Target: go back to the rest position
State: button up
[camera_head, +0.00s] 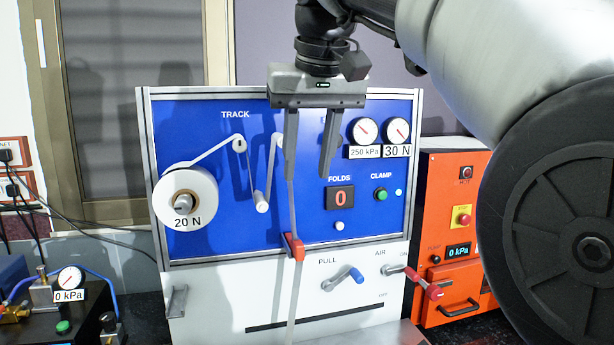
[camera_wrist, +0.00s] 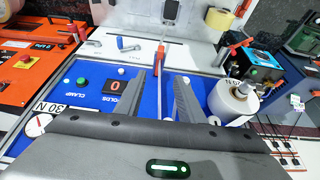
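My gripper (camera_head: 308,177) hangs in front of the blue panel (camera_head: 220,225), with its two fingers pointing down and spread apart. Nothing is visibly held between them. The left finger overlaps the pale strip (camera_head: 297,285) in the head view. In the wrist view my gripper (camera_wrist: 159,82) is also open, and the strip (camera_wrist: 161,90) shows in the gap between the fingers. I cannot tell the distance to the strip. A red clip (camera_head: 293,246) sits on the strip below the fingers.
A white roll (camera_head: 171,207) feeds the strip over rollers at the panel's left. The blue PULL lever (camera_head: 357,275) and red AIR lever (camera_head: 433,291) stick out below. An orange cabinet (camera_head: 440,185) stands right, and a gauge unit (camera_head: 69,283) stands at the lower left.

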jog(key=s+d+f+m+p, duration=0.2)
jog(key=s+d+f+p, duration=0.3)
jog(key=s+d, duration=0.4)
jog(key=s+d+f+p, duration=0.1)
jog(key=s+d+f, duration=0.1)
jog(key=s+f, duration=0.3)
jog(key=s+d+f+m+t+h+p, duration=0.1)
jog(key=s+d+f+p, duration=0.1)
jog(key=s+f, duration=0.3)
notch_tip(320, 180, down, 3)
jog(key=shift+s+d, duration=0.2)
jog(key=shift+d, duration=0.6)
